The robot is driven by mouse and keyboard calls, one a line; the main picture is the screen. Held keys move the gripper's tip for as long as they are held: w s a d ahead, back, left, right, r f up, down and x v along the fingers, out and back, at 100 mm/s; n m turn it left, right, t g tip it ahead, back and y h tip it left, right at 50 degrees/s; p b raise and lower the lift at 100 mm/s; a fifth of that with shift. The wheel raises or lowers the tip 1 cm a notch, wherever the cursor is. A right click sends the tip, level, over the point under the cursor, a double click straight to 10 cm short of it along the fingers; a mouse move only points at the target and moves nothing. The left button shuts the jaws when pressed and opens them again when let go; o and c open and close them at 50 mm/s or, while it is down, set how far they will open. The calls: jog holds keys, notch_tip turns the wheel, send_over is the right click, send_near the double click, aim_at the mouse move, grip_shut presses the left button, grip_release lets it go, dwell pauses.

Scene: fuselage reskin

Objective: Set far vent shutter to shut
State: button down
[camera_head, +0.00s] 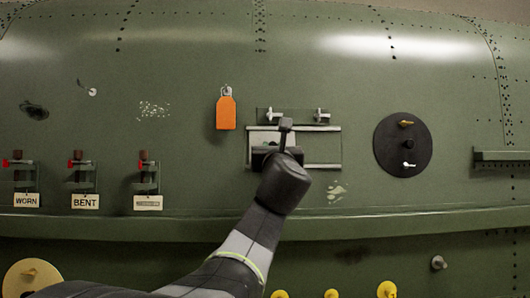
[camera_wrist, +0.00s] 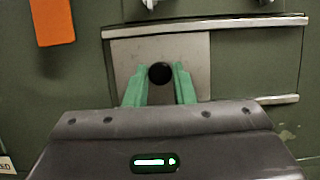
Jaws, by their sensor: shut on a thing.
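A pale grey sliding shutter plate (camera_wrist: 195,52) sits at the left end of a pair of horizontal rails (camera_wrist: 262,100). It also shows in the head view (camera_head: 258,138), partly hidden behind my arm. A round black knob (camera_wrist: 160,73) stands out from the plate. My gripper (camera_wrist: 162,82) has its green fingers on both sides of the knob and is shut on it. In the head view my gripper (camera_head: 277,154) covers the knob and the plate's lower middle. The stretch between the rails right of the plate shows dark green.
Above the rails is a bracket (camera_head: 292,116) with two pale latches. An orange tag (camera_head: 226,112) hangs to the left. A black disc (camera_head: 403,145) with small handles is to the right. Several red-tipped clamps are at far left, with a ledge (camera_head: 400,221) below.

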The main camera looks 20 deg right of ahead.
jog(key=c, duration=1.6)
grip_release()
jog(key=shift+a, duration=0.1)
jog(key=o, duration=0.4)
jog(key=shift+a, duration=0.25)
jog(key=shift+c, duration=0.2)
jog(key=shift+d, duration=0.1)
jog(key=b+v, duration=0.3)
jog(key=v, duration=1)
jog(key=shift+s, duration=0.4)
jog(key=shift+f, duration=0.1)
jog(key=p+x, duration=0.3)
jog(key=x, duration=1)
jog(key=shift+w+d, duration=0.25)
jog(key=shift+w, duration=0.1)
